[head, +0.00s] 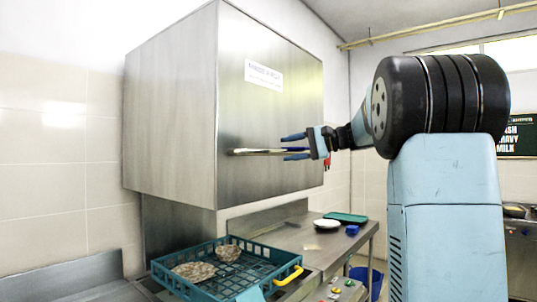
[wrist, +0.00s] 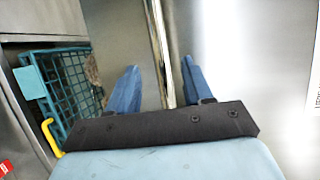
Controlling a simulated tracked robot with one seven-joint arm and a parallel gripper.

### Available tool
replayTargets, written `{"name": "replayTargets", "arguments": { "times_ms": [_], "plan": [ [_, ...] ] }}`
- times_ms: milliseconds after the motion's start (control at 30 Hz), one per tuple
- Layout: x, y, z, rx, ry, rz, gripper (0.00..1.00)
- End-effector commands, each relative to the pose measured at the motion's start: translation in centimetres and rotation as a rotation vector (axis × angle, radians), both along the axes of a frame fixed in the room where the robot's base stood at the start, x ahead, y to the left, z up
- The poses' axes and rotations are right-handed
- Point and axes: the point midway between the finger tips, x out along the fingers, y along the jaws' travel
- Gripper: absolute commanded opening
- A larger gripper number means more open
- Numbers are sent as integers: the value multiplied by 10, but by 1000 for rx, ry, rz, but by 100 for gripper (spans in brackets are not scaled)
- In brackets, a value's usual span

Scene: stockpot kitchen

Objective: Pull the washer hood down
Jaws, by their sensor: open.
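The washer hood (head: 170,120) is a large stainless steel box, raised above the wash rack. Its front face (head: 270,110) carries a label and a horizontal bar handle (head: 245,152) low down. My gripper (head: 285,148) is open at the right part of the handle, one blue finger above the bar and one near or below it. In the wrist view the handle (wrist: 158,35) runs between the two spread fingers of my gripper (wrist: 160,65), with gaps beside it. Whether a finger touches the bar I cannot tell.
A steel counter (head: 335,240) to the right holds a white plate (head: 327,224), a green tray (head: 346,217) and a blue item (head: 352,230). Space between hood and rack is open.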

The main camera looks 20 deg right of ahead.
Motion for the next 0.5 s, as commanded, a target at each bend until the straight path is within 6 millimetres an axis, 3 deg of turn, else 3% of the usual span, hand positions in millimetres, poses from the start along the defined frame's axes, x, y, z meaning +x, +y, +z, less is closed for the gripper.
{"name": "replayTargets", "arguments": {
  "times_ms": [200, 500],
  "plan": [
    [19, 33, -7, 0, 1, 4, 51],
    [34, 58, -12, -1, 1, 2, 51]
  ]
}}
